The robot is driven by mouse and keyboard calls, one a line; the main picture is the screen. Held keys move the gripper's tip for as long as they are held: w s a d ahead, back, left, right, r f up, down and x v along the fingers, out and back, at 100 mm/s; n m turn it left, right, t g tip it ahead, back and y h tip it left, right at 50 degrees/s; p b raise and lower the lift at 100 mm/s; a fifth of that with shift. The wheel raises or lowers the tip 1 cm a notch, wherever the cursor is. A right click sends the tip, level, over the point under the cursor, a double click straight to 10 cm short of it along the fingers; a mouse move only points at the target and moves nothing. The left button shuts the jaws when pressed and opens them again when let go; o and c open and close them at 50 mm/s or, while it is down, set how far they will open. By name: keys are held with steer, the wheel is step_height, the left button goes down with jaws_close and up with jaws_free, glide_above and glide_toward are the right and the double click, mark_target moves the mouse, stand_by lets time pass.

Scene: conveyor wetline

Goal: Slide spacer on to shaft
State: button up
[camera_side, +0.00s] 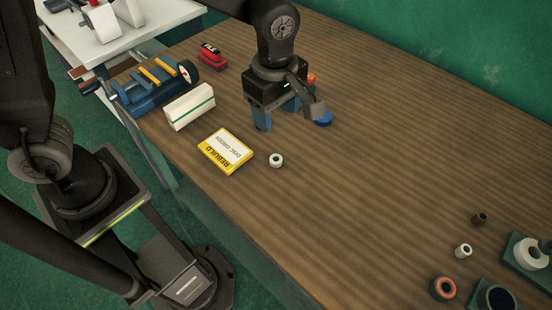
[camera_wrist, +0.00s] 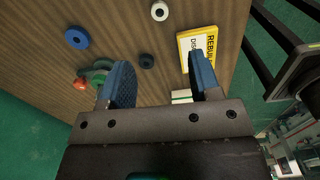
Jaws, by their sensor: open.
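Several small rings lie on the wooden bench, and I cannot tell which is the spacer. A white ring (camera_side: 276,160) lies by a yellow card and also shows in the wrist view (camera_wrist: 159,11). A blue ring (camera_side: 323,119) lies right of my gripper and shows at upper left in the wrist view (camera_wrist: 77,38). A small black ring (camera_wrist: 146,61) shows between my fingers in the wrist view. My gripper (camera_side: 277,117) is open above the bench, its blue fingers apart with nothing held. A blue fixture (camera_side: 150,88) with a round-ended part stands at left; I cannot clearly identify the shaft.
A yellow card marked REBUILD (camera_side: 226,150), a white block with a green stripe (camera_side: 190,106) and a red item (camera_side: 211,56) lie near the fixture. An orange-ended green part (camera_wrist: 80,84) lies beside my gripper. More rings and holders sit at lower right; the bench middle is clear.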

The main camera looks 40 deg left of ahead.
steer(key=f, duration=0.2)
glide_above(277, 157)
steer(key=s+d, duration=0.1)
steer(key=d, duration=0.1)
steer(key=shift+n, duration=0.4)
steer(key=f, duration=0.7)
steer(key=shift+a+f, duration=0.1)
steer(key=shift+a, duration=0.15)
steer(key=shift+w+a+f, duration=0.1)
steer(key=shift+a+f, duration=0.1)
steer(key=shift+f, duration=1.2)
steer(key=shift+a+f, duration=0.15)
steer(key=shift+f, duration=1.2)
steer(key=c, duration=1)
steer(key=shift+r, duration=0.1)
